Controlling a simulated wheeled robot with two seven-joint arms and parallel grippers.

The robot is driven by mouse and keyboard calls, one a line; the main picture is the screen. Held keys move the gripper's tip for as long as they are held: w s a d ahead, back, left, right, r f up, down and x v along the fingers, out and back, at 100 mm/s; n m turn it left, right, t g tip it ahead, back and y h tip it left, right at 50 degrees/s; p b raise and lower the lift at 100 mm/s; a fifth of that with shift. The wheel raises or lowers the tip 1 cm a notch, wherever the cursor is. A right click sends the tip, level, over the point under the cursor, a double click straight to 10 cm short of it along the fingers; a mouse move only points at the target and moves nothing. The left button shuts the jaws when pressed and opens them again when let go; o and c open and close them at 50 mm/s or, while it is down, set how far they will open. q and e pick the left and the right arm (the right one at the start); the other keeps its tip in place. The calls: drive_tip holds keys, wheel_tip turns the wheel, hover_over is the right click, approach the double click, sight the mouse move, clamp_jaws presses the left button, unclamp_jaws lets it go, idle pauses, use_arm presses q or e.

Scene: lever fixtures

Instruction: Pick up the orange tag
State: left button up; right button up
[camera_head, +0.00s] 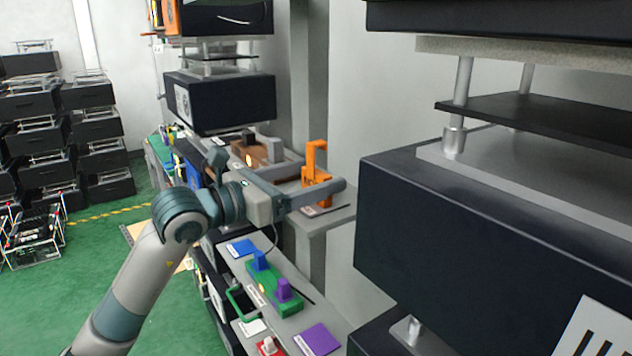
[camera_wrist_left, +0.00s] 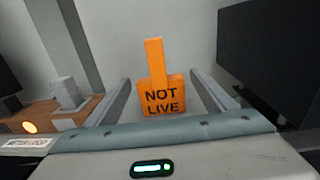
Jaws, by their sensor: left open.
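The orange tag (camera_head: 316,180) stands upright on a small grey shelf at the middle of the head view, with a hooked upper part. In the left wrist view the tag (camera_wrist_left: 162,95) reads "NOT LIVE" and stands between the two fingers. My left gripper (camera_head: 322,173) is open, with one finger on each side of the tag in the picture. Gaps show between the fingers and the tag. Whether the fingertips reach fully past it is hard to tell. My right gripper is not in view.
A brown lever fixture (camera_head: 250,152) with a grey handle stands behind the gripper. Below, a green fixture (camera_head: 268,287) with blue and purple knobs sits on a grey shelf beside a purple plate (camera_head: 321,339). A large dark cabinet (camera_head: 470,230) fills the right side.

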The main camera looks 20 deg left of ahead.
sight(312, 143)
use_arm(q)
drive_tip(key=c, duration=1.2)
drive_tip(key=shift+o, duration=0.2)
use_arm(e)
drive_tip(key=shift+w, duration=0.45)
use_arm(q)
drive_tip(key=shift+r, duration=0.1)
wheel_tip(312, 143, up, 8)
drive_tip(key=shift+f+b, duration=0.1)
drive_tip(key=shift+b, duration=1.05)
drive_tip(key=shift+r, duration=1.05)
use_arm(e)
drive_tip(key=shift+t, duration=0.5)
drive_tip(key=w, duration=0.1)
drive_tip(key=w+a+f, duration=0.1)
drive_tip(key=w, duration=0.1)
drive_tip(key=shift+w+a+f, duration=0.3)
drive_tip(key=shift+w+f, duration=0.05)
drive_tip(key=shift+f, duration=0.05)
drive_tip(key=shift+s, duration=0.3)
